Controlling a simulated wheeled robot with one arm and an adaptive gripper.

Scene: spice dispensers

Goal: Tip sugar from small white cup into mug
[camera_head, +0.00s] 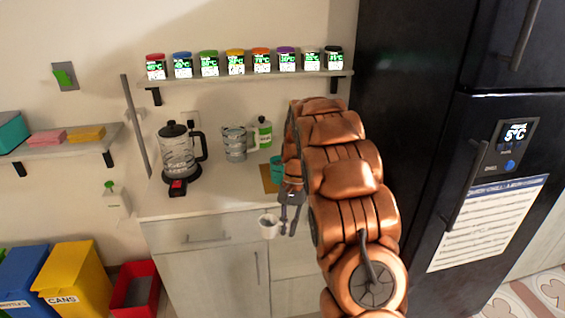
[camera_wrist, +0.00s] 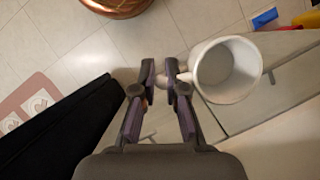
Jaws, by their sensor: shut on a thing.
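My gripper (camera_head: 289,205) is shut on the handle of the small white cup (camera_head: 268,228) and holds it in front of the counter, below the counter's front edge. In the wrist view, my gripper's fingertips (camera_wrist: 165,76) pinch the handle, and the cup (camera_wrist: 228,70) is at their right with its mouth facing the camera. The cup looks upright; I cannot make out sugar inside. A teal mug (camera_head: 275,168) stands on the counter by a brown board (camera_head: 267,182), partly hidden behind my arm.
A kettle (camera_head: 178,150), a grey patterned jug (camera_head: 235,143) and a green-labelled bottle (camera_head: 262,133) stand on the counter (camera_head: 215,197). A shelf (camera_head: 215,78) above holds several spice dispensers. A black fridge (camera_head: 440,130) is at right. Bins (camera_head: 75,280) stand at lower left.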

